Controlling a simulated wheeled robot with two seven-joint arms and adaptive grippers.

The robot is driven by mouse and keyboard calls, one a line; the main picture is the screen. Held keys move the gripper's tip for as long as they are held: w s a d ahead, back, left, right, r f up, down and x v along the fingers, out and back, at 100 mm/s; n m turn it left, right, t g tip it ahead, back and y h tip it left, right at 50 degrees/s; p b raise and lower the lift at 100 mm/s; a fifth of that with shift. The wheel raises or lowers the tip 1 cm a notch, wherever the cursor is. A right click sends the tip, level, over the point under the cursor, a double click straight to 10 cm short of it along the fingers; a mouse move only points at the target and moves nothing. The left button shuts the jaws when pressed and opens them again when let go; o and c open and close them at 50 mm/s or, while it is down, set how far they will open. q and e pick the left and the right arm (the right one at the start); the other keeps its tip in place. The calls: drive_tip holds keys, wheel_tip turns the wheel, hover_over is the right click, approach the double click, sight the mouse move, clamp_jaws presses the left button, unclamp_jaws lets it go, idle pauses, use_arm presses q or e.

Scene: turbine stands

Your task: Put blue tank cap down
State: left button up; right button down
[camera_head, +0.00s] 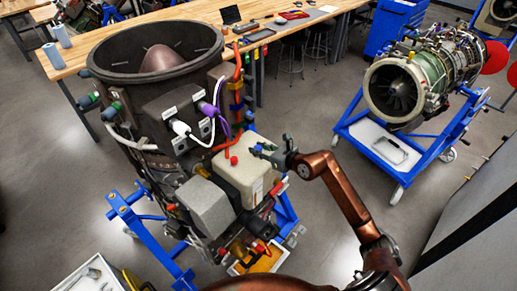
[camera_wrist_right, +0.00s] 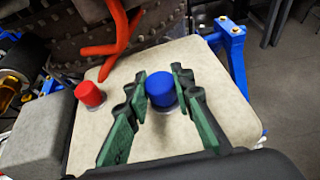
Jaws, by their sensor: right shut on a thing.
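The blue tank cap (camera_wrist_right: 161,88) is between the fingertips of my right gripper (camera_wrist_right: 159,84) in the right wrist view. The fingers are shut on its sides. The cap appears over a pale round neck on top of the beige tank (camera_wrist_right: 60,140); I cannot tell whether it touches the neck. In the head view my right gripper (camera_head: 268,151) reaches in from the right over the beige tank (camera_head: 236,178), and the cap is hard to make out. A red cap (camera_wrist_right: 90,95) sits on the tank to the left of the blue one. My left gripper is not in view.
The tank is mounted on a large upright turbine (camera_head: 155,50) on a blue stand (camera_head: 128,215). Red hoses (camera_wrist_right: 112,40) run close behind the caps. A grey box (camera_head: 205,207) adjoins the tank. Another turbine (camera_head: 397,90) stands at the right, with open floor between.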

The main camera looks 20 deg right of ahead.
drive_tip(key=shift+s+f+b, duration=0.2)
drive_tip(key=shift+f+b, duration=0.15)
drive_tip(key=shift+f, duration=0.6)
drive_tip(key=c, duration=1.7)
unclamp_jaws()
drive_tip(key=shift+w+f, duration=0.1)
drive_tip(key=shift+w+r+p, duration=0.1)
drive_tip(key=shift+r+p, duration=0.35)
drive_tip(key=shift+r, duration=0.1)
drive_tip(key=shift+r+b+v, duration=0.2)
drive_tip(key=shift+b+v, duration=0.55)
drive_tip(key=shift+v, duration=2.35)
drive_tip(key=shift+r+b+v, duration=0.25)
drive_tip(key=shift+b+v, duration=0.45)
drive_tip(key=shift+v, duration=2.4)
drive_tip(key=shift+w+a, duration=0.1)
drive_tip(key=shift+w, duration=0.1)
